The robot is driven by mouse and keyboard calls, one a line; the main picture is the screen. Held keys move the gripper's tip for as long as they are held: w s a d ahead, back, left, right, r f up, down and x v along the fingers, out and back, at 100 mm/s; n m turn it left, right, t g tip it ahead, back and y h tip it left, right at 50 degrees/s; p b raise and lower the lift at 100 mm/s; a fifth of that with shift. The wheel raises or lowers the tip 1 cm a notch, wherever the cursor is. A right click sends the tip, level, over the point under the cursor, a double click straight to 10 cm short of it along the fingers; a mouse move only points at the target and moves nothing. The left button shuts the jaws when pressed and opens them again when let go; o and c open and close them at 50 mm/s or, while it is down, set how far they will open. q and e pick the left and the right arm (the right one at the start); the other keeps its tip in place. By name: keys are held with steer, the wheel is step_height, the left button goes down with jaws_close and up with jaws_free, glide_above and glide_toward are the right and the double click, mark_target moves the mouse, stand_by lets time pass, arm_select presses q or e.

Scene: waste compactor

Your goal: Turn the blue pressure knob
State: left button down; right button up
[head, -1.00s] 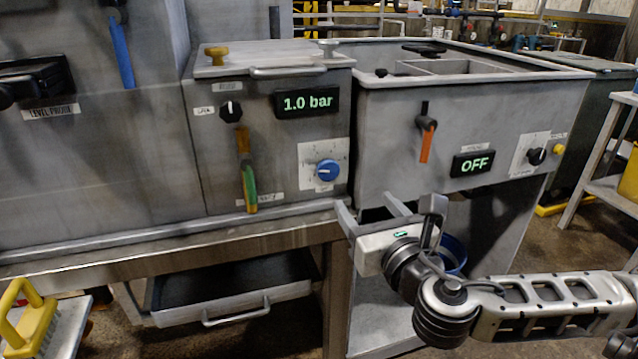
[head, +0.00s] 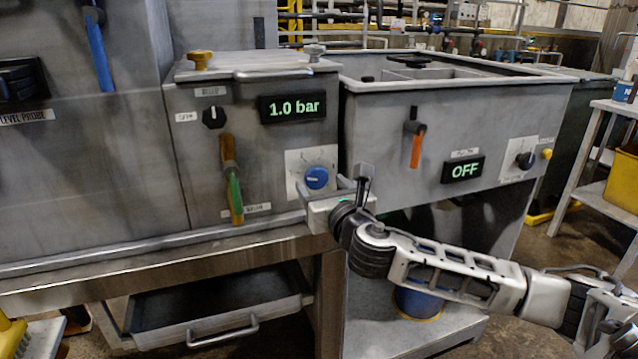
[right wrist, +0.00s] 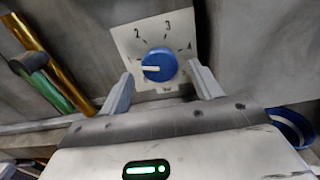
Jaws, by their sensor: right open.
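The blue pressure knob (head: 316,177) sits on a white dial plate on the front of the grey box, below the display (head: 293,107) reading 1.0 bar. In the right wrist view the knob (right wrist: 159,65) has a white pointer line aimed left, and the numbers 2, 3 and 4 show around it. My right gripper (head: 333,186) is open, just in front of and below the knob. In the right wrist view its two fingers (right wrist: 160,90) stand apart, one to each side below the knob, with nothing between them. My left gripper is not in view.
A black knob (head: 214,117) and a green-and-orange handle (head: 234,190) are left of the blue knob. The right-hand tank has an orange-handled lever (head: 416,143) and an OFF display (head: 463,169). A steel ledge (head: 150,258) runs below the box.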

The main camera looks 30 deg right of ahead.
mark_target(316, 177)
steer(key=shift+x, duration=1)
steer(key=shift+w, duration=0.25)
steer(key=c, duration=1)
steer(key=shift+o, duration=0.2)
